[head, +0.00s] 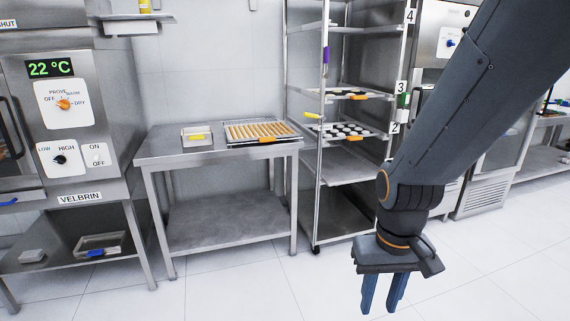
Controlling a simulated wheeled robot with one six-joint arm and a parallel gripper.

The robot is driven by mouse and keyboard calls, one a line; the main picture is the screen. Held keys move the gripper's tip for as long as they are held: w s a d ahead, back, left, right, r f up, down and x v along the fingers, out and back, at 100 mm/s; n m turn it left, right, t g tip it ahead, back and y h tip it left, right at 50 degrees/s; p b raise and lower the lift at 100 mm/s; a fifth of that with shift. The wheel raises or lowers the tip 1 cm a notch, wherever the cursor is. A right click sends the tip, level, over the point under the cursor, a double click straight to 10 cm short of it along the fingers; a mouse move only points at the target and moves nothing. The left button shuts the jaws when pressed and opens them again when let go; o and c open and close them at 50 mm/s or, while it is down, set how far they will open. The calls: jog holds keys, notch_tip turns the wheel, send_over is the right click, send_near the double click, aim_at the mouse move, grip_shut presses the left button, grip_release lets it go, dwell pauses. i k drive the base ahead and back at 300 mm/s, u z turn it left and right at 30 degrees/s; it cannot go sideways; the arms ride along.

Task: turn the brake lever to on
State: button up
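I cannot make out a part clearly marked as the brake lever in the head view. My gripper (382,298) hangs at the lower right, pointing down over the white floor. Its two blue-grey fingers are apart with nothing between them, and it touches nothing. A tall wheeled rack (319,180) stands behind it and to the left, with a dark caster (316,249) at its front left foot. A small yellow piece (312,115) and a purple piece (325,58) sit on or by its left post; I cannot tell what they are. My arm hides part of the right side.
A steel table (190,155) with a tray of pale sticks (262,131) stands left of the rack. An oven marked VELBRIN (80,197) with knobs stands at far left. A cabinet with a blue knob (450,43) is behind my arm. The front floor is clear.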

aim_at(313, 115)
jog(key=u, duration=0.15)
jog(key=i, duration=2.5)
jog(key=u, duration=0.3)
